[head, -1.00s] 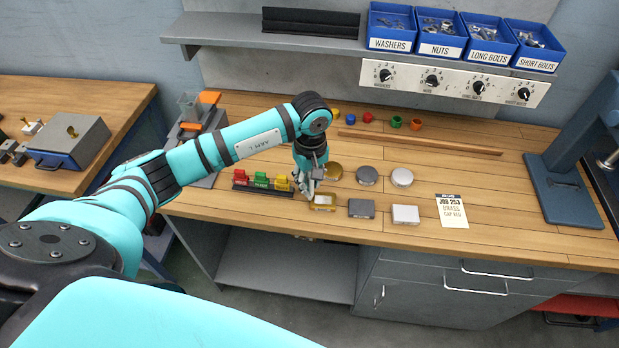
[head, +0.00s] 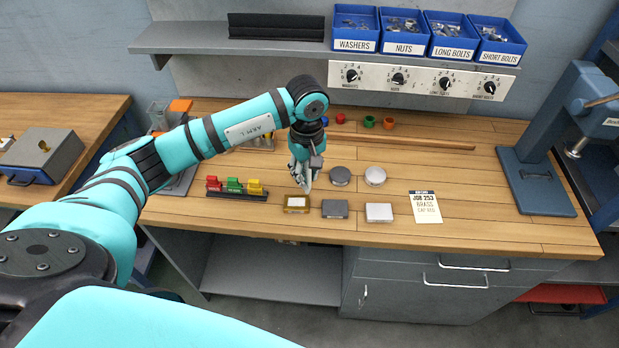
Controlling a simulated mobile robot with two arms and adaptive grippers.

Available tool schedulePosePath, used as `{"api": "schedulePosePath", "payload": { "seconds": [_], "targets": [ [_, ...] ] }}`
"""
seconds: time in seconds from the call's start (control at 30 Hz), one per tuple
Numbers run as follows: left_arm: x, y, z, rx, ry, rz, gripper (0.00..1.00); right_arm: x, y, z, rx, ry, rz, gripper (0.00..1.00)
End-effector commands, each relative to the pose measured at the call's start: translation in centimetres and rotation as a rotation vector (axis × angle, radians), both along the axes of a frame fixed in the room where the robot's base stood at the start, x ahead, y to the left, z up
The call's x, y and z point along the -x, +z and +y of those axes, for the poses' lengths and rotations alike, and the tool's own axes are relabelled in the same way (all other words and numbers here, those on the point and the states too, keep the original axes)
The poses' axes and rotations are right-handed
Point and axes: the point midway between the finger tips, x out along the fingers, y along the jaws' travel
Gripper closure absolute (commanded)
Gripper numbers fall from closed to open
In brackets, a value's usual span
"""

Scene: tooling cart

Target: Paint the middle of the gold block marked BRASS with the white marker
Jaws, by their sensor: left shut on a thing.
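The gold block (head: 290,210) stands near the front edge of the bench, at the left end of a row of three blocks. A white patch (head: 297,202) covers the middle of its top. I cannot read its marking at this size. My left gripper (head: 306,178) is just behind and above the block, pointing down, apart from it. It is shut on a slim pale thing, seemingly the white marker (head: 307,186), mostly hidden by the fingers. My right gripper is out of view.
A dark grey block (head: 335,209) and a silver block (head: 379,212) stand to the right. Grey and silver discs (head: 340,176) lie behind them. A rack of coloured pieces (head: 237,188) is left. A job card (head: 425,207) lies right. A press (head: 545,165) stands far right.

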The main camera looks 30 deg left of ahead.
Motion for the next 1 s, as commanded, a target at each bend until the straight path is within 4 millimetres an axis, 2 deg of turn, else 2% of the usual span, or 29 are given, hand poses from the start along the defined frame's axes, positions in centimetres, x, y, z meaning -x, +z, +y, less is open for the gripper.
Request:
{"api": "schedulePosePath", "payload": {
  "seconds": [0.1,0.4,1.0],
  "targets": [
    [-0.1,1.4,0.1,-0.001,0.003,-0.003,1.0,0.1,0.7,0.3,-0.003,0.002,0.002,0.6],
    [-0.1,3.7,0.3,-0.001,0.012,-0.001,1.0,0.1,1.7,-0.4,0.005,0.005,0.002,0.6],
    [-0.1,3.9,0.3,-0.001,0.013,-0.001,1.0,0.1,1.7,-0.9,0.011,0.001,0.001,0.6]
  ]
}}
